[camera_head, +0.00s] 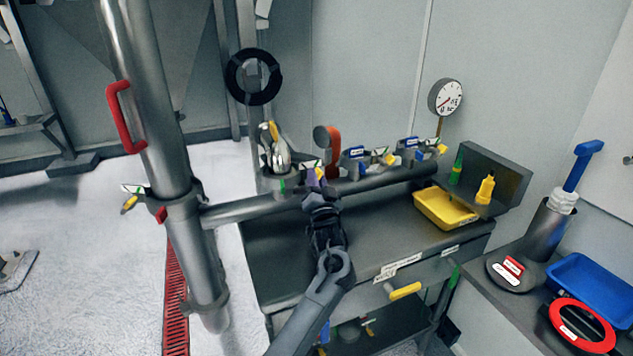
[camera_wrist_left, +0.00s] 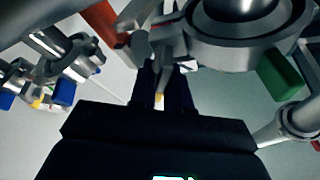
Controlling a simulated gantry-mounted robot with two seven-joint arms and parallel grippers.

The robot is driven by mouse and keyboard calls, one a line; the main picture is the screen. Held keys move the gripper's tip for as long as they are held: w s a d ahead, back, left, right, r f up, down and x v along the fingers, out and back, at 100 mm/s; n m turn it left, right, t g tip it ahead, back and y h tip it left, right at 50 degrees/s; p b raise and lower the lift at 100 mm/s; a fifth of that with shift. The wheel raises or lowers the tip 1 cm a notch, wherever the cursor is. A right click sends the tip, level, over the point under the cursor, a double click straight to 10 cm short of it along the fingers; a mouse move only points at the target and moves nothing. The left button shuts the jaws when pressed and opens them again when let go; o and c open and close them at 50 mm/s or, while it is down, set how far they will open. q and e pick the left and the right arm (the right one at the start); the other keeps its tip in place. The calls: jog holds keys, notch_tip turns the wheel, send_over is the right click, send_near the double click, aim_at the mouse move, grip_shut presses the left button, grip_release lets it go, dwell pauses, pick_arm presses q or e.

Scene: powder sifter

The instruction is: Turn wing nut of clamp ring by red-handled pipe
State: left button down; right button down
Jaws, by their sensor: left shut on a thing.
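My left gripper (camera_head: 316,180) reaches up from the bottom of the head view to the horizontal pipe. Its fingers are shut on a small metal piece of a clamp there, which looks like a wing nut (camera_wrist_left: 160,62); the fingers hide part of it. A round metal fitting (camera_wrist_left: 235,40) with a ring is just beside the fingers in the wrist view. A red-orange handle (camera_head: 333,150) stands just above the gripper and also shows in the wrist view (camera_wrist_left: 104,22). A thick upright pipe (camera_head: 160,120) with a red handle (camera_head: 122,118) and a clamp ring (camera_head: 178,207) stands at left. My right gripper is not in view.
Several clamps with blue and yellow parts (camera_head: 385,158) sit along the horizontal pipe (camera_head: 250,208) to the right. A dark bench (camera_head: 280,265) is below it, with a yellow tray (camera_head: 445,208). A gauge (camera_head: 445,97) stands behind. A blue tray (camera_head: 585,285) is at far right.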

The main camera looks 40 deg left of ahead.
pick_arm(q)
jog(key=n+g+y+b, duration=0.1)
jog(key=n, duration=0.1)
jog(key=n+y+b, duration=0.1)
jog(key=n, duration=0.2)
jog(key=shift+f+g, duration=0.15)
jog(key=shift+g, duration=0.25)
jog(key=n+g+b, duration=0.1)
jog(key=n, duration=0.2)
jog(key=n+g+y+b, duration=0.1)
jog(key=n+b, duration=0.1)
jog(key=n+g+b, duration=0.1)
jog(key=n+g, duration=0.1)
jog(key=n, duration=0.1)
jog(key=shift+s+n+y+b, duration=0.15)
jog(key=shift+n+y+b, duration=0.15)
jog(key=shift+y, duration=0.1)
jog(key=n+g+b, duration=0.1)
jog(key=n, duration=0.2)
jog(key=shift+a+g, duration=0.1)
jog(key=shift+g, duration=0.3)
jog(key=shift+s+n+g+b, duration=0.1)
jog(key=shift+n+g+b, duration=0.65)
jog(key=shift+n, duration=1.05)
jog(key=c, duration=1.2)
grip_release()
jog(key=shift+a, duration=0.1)
